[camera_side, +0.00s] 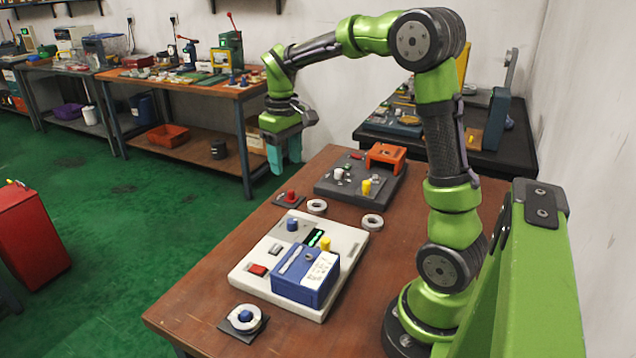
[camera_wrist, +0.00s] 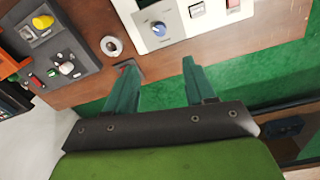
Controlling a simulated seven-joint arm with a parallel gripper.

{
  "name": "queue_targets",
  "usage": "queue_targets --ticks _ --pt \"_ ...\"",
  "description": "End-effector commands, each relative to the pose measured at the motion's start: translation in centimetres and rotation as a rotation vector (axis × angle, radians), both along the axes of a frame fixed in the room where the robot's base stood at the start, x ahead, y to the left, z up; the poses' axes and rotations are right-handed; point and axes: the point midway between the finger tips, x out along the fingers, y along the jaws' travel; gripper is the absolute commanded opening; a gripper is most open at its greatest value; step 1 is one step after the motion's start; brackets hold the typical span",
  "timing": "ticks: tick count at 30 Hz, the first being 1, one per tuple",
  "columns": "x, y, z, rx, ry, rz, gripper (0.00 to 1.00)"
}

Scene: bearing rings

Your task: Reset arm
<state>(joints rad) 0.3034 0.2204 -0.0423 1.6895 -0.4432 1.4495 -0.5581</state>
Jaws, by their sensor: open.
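My gripper (camera_side: 284,152) hangs high beyond the far left edge of the table, its teal fingers pointing down. It is open and empty, and in the wrist view the fingers (camera_wrist: 160,84) are spread with nothing between them. Two loose bearing rings lie on the table, a left ring (camera_side: 317,206) and a right ring (camera_side: 372,221). One ring (camera_wrist: 111,46) shows in the wrist view. A third ring (camera_side: 257,323) sits around a blue peg (camera_side: 245,315) on a dark plate at the front. A red peg (camera_side: 291,195) stands bare on another dark plate.
A white panel (camera_side: 350,240) carries knobs, a red button and a blue box (camera_side: 300,275). A dark grey panel (camera_side: 326,187) with an orange bracket (camera_side: 386,155) stands behind. The wooden table (camera_side: 200,300) has clear room at front left. Benches line the wall.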

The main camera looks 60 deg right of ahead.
Motion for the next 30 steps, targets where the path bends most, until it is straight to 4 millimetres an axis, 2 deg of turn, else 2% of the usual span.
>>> queue_targets --ticks 2,3,5,11,15,21,26,30 --pt "0.1 0.1 -0.5 0.001 -0.014 -0.036 0.54" --pt "-0.2 0.4 -1.1 0.010 -0.019 -0.063 0.54" --pt "-0.8 1.5 -1.0 0.020 -0.056 -0.098 0.54" --pt "-4.1 6.9 0.7 0.076 -0.229 -0.183 0.54" --pt "-7.3 11.0 1.8 0.136 -0.365 -0.218 0.54" --pt "-11.7 15.2 2.6 0.222 -0.524 -0.212 0.54" --pt "-13.5 16.8 3.1 0.254 -0.591 -0.169 0.54" --pt "-13.8 17.2 3.9 0.260 -0.620 -0.147 0.54"
